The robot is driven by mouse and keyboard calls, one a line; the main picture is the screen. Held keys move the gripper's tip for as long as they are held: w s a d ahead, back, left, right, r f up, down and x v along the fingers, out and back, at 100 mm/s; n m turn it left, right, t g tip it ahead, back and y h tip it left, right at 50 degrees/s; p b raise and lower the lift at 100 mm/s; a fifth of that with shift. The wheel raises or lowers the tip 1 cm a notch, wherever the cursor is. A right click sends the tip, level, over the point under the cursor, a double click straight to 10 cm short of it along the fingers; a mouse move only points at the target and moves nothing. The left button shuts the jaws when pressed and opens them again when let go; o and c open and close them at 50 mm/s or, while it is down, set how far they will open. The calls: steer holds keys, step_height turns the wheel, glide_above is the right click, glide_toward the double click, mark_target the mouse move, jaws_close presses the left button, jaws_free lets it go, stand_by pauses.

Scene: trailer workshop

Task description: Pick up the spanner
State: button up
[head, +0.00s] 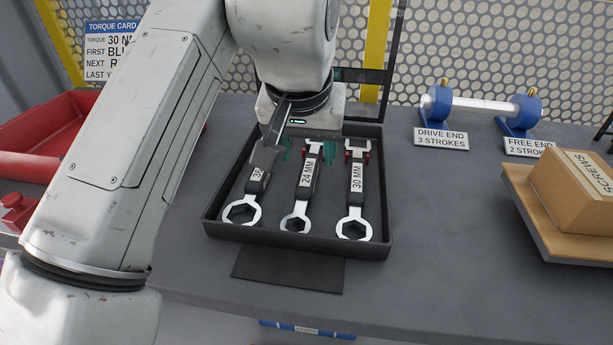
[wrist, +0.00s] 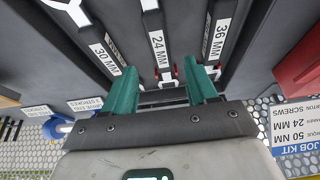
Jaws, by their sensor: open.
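Three spanners lie side by side in a black tray (head: 300,241), each with a ring end toward me. The left one is the 36 MM spanner (head: 257,182), its far end hidden by my arm. The 24 MM spanner (head: 304,183) is in the middle and the 30 MM spanner (head: 356,183) on the right. My gripper (head: 307,150) is open over the tray's far part. In the wrist view its teal fingers (wrist: 162,88) stand apart, either side of the 24 MM spanner (wrist: 155,35). The 30 MM spanner (wrist: 103,55) and 36 MM spanner (wrist: 218,40) lie outside them.
A box marked SCREWS (head: 574,187) sits on a board at right. A roller on blue stands (head: 482,106) is at the back right. Red bins (head: 45,135) are at left. A job kit card (wrist: 293,127) reads 24 MM. A dark mat (head: 288,270) lies before the tray.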

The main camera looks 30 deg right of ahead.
mark_target(308, 172)
steer(key=shift+a+b+x, duration=0.1)
steer(key=shift+b+x, duration=0.25)
steer(key=shift+x, duration=1)
steer(key=shift+a+b+x, duration=0.15)
steer(key=shift+b+x, duration=0.15)
steer(key=shift+x, duration=1.05)
steer(key=shift+s+f, duration=0.15)
jaws_close()
